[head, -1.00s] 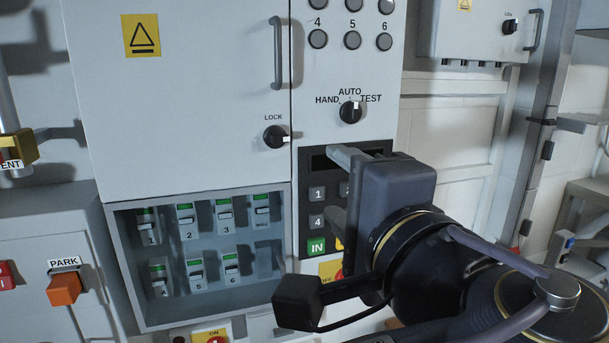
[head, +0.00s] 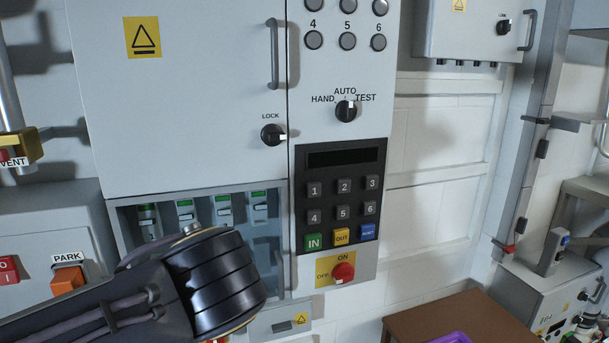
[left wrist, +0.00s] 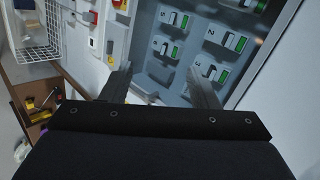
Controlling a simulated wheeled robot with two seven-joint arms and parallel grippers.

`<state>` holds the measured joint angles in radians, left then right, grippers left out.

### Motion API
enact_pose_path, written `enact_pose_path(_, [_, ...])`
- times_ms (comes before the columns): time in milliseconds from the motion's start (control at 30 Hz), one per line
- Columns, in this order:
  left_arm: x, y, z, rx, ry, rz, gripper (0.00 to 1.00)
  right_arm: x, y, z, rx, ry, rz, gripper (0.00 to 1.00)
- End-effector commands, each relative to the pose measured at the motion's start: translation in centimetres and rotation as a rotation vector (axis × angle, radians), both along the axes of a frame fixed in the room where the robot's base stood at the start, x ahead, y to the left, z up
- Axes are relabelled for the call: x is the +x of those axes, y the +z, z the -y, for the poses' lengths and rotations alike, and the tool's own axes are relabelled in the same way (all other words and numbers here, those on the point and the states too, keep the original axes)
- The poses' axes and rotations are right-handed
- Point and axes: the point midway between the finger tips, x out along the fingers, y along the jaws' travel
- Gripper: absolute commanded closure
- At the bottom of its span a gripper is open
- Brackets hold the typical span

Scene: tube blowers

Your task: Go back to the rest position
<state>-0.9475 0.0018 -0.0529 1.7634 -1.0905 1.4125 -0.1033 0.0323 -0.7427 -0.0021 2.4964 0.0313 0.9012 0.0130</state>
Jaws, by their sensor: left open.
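My left arm (head: 215,285) comes in from the lower left of the head view, in front of the lower part of the breaker compartment (head: 280,235). Its gripper fingers are hidden there. In the left wrist view my left gripper (left wrist: 158,76) is open, with nothing between its fingers. The compartment's numbered breakers, such as breaker 2 (left wrist: 225,38), lie beyond the fingertips in that view. My right gripper is not in view.
The grey cabinet carries a lock knob (head: 272,135), a mode selector (head: 346,111), a keypad (head: 342,200) and a red knob (head: 343,273). A PARK switch (head: 67,279) is at left. A brown table (head: 410,322) with a purple container (head: 452,339) stands at lower right.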

Motion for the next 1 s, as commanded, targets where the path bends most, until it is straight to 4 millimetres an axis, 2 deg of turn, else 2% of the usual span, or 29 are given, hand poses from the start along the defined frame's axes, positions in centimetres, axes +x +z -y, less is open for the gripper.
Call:
enact_pose_path(33, [-0.9,-2.9,-3.2,-0.094,0.058,-0.076,0.45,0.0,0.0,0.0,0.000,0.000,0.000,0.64])
enact_pose_path(100, [-3.1,-6.9,-6.1,-0.252,0.136,-0.178,0.45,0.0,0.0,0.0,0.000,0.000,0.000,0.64])
enact_pose_path(200, [-7.5,-12.2,-8.8,-0.522,0.282,-0.290,0.45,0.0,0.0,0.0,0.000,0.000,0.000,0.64])
enact_pose_path(300, [-11.6,-16.1,-9.3,-0.794,0.443,-0.341,0.45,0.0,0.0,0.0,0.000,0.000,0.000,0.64])
enact_pose_path(400, [-14.4,-18.4,-8.7,-1.026,0.591,-0.339,0.45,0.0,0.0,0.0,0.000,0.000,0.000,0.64])
enact_pose_path(500, [-15.9,-19.7,-7.9,-1.191,0.702,-0.313,0.45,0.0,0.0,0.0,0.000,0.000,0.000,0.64])
enact_pose_path(600, [-16.5,-20.4,-7.5,-1.287,0.768,-0.291,0.45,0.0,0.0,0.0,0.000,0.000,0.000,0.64])
enact_pose_path(1000, [-16.6,-20.6,-7.2,-1.322,0.790,-0.283,0.45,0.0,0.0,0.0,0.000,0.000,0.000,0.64])
